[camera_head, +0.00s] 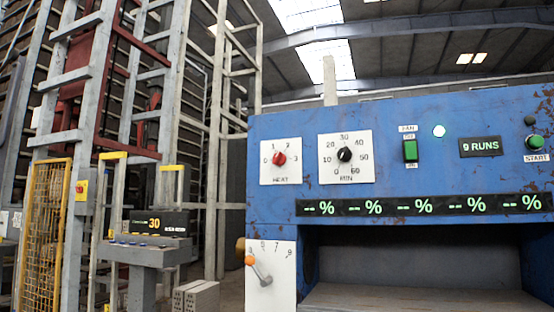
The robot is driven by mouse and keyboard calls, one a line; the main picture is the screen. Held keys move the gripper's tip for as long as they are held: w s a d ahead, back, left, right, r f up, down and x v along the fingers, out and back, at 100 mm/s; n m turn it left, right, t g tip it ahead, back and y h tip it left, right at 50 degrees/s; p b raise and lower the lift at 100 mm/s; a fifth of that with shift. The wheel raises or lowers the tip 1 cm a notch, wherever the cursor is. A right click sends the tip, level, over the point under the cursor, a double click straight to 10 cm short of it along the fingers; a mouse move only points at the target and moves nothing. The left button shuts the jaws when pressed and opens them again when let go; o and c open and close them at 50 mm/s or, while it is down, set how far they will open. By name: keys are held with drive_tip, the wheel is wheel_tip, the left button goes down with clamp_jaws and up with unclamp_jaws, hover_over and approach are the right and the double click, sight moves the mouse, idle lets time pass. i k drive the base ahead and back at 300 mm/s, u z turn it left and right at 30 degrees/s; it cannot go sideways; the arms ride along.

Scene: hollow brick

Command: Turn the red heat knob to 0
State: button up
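The red heat knob (280,158) sits on a white plate (280,177) marked HEAT, at the upper left of the blue panel (463,191). The figures 0, 1, 2 and 3 run in an arc around the knob, with 0 at its left and 3 at its right. The knob is small here, and I cannot tell for sure which figure it points at. My gripper is not in this view, and nothing covers the knob.
Right of it are a black MIN dial (345,154), a green FAN switch (410,151) and a green START button (535,142). Below are a percent display (424,206) and an orange-tipped lever (258,271). A grey console (145,251) stands at left. The space before the panel looks clear.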

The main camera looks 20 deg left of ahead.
sight(279, 158)
drive_tip(key=u, duration=0.2)
drive_tip(key=i, duration=0.6)
drive_tip(key=u, duration=1.2)
drive_tip(key=i, duration=0.75)
drive_tip(key=u, duration=0.85)
